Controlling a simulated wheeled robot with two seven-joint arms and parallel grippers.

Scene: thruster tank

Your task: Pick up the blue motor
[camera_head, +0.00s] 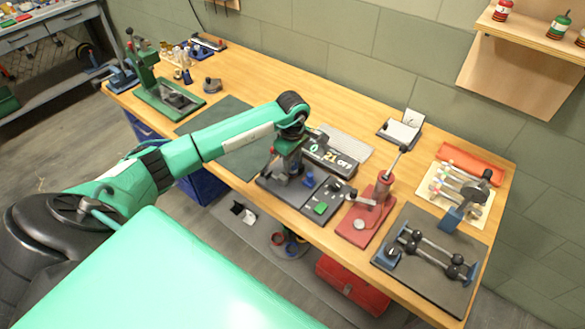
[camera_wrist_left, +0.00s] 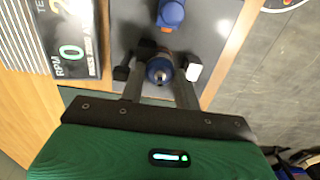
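My left gripper (camera_wrist_left: 158,73) is open, fingers pointing down, over the dark test board at the table's front edge; it also shows in the head view (camera_head: 285,170). Between its fingertips in the wrist view is an upright round motor (camera_wrist_left: 159,70) with a dark-blue rim and a pale centre, with a gap on either side. In the head view the gripper largely hides it. A brighter blue piece (camera_wrist_left: 172,14) stands on the board just beyond, and shows right of the gripper in the head view (camera_head: 309,180). I cannot tell for sure which is the blue motor. My right gripper is not in view.
An RPM display (camera_head: 330,156) stands close behind the gripper. A red press stand (camera_head: 363,218) and a dark plate with a rod fixture (camera_head: 428,279) are to the right. A dark green mat (camera_head: 232,160) lies left.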

